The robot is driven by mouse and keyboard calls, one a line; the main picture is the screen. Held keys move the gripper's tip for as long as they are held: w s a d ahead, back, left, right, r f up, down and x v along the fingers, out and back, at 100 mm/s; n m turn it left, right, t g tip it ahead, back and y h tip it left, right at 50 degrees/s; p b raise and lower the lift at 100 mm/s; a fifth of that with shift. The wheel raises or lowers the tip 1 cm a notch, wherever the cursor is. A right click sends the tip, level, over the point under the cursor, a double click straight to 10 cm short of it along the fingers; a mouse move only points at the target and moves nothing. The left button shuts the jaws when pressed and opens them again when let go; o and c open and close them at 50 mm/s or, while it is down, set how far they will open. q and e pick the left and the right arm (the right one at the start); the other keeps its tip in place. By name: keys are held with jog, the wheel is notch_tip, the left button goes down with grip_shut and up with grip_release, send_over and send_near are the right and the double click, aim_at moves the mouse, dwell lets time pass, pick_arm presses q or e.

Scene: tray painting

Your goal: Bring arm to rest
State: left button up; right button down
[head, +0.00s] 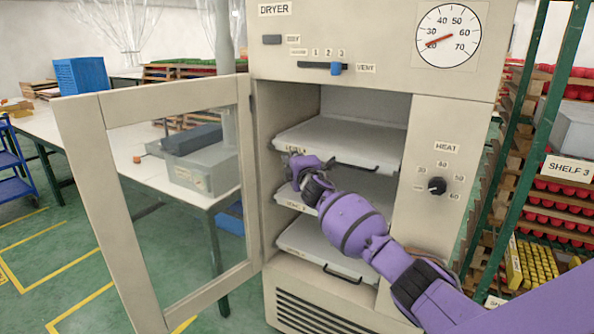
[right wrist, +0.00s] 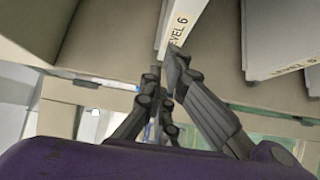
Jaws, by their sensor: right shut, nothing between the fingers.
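My right arm (head: 355,222) is purple and reaches in from the lower right to the open front of the dryer (head: 400,40). My right gripper (head: 297,163) is shut and empty at the left side of the opening, just below the front edge of the upper white tray (head: 350,135). In the right wrist view the shut gripper (right wrist: 165,85) is close to a white edge labelled "LEVEL 6" (right wrist: 180,28). I cannot tell whether it touches that edge. My left gripper is not in view.
The dryer's windowed door (head: 90,170) stands open to the left. A middle tray (head: 286,200) and a lower tray (head: 310,243) with a dark handle sit inside. A green-framed rack (head: 480,190) stands at right. A table with a grey bin (head: 200,168) shows behind the door.

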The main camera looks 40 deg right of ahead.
jog(key=v, duration=0.8)
jog(key=shift+s+d+f+p, duration=0.15)
jog(key=shift+s+d+p, duration=0.1)
jog(key=shift+s+p, duration=0.1)
